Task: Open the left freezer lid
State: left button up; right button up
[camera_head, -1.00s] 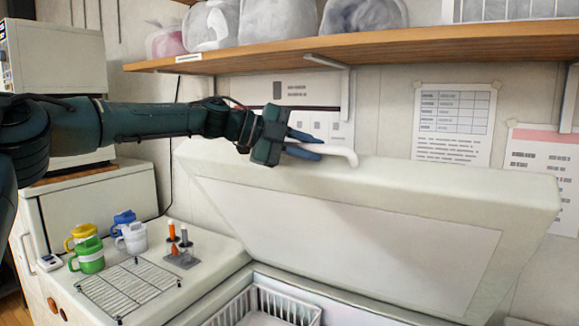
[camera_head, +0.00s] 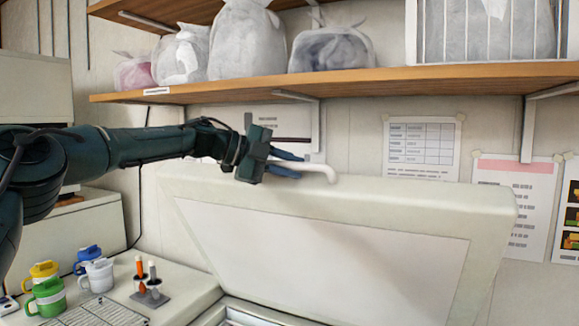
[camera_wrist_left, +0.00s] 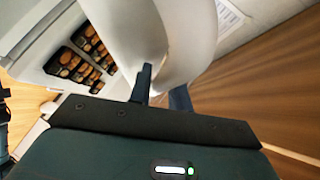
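The white freezer lid (camera_head: 420,199) is raised and tilted back towards the wall, its inner panel facing me. Its pale curved handle (camera_head: 322,168) stands at the upper left edge of the lid. My left gripper (camera_head: 287,163) is at this handle, with its two blue fingers a little apart and the handle between them. In the left wrist view the handle (camera_wrist_left: 190,50) passes close in front of the fingers and hides part of them. The freezer's inside is mostly below the head view. My right gripper is not in view.
A wooden shelf (camera_head: 440,79) with several filled bags runs above the lid. Green (camera_head: 47,298), yellow, blue and white mugs, a wire rack and a small holder (camera_head: 150,290) stand at lower left. Dark food trays (camera_wrist_left: 85,52) show in the left wrist view.

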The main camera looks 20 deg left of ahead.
pick_arm(q)
jog(key=o, duration=0.4)
jog(key=shift+s+f, duration=0.1)
